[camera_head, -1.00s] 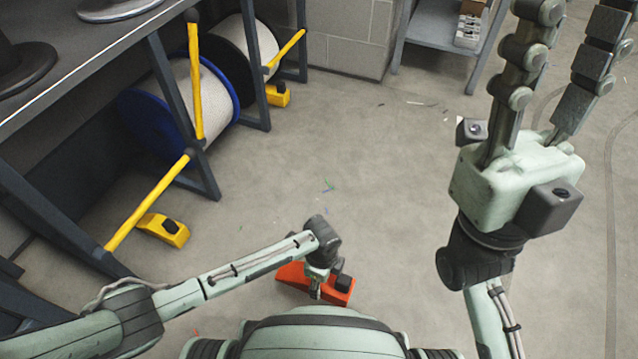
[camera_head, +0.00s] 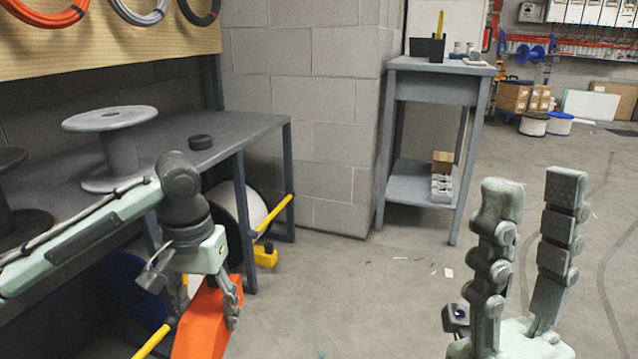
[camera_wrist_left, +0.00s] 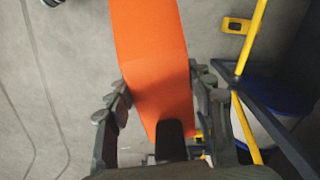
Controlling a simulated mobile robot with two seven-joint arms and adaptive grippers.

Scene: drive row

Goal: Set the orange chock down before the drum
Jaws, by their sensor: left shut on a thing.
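My left gripper (camera_head: 207,312) is shut on the orange chock (camera_head: 203,330) and holds it beside the bench, in front of the drums. The left wrist view shows the chock (camera_wrist_left: 150,55) between both fingers, over the floor. Under the bench, a blue-flanged drum (camera_head: 128,285) is partly hidden by my left arm. A white drum (camera_head: 252,208) lies farther back, partly behind a bench leg. I cannot tell which drum is meant. My right gripper (camera_head: 533,182) is open and empty, fingers pointing up, at the right.
Yellow bars (camera_head: 273,216) run across the drums. A yellow chock (camera_head: 265,256) sits on the floor by the white drum. The bench (camera_head: 160,140) carries a grey spool (camera_head: 112,145). A grey side table (camera_head: 435,90) stands by the block wall.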

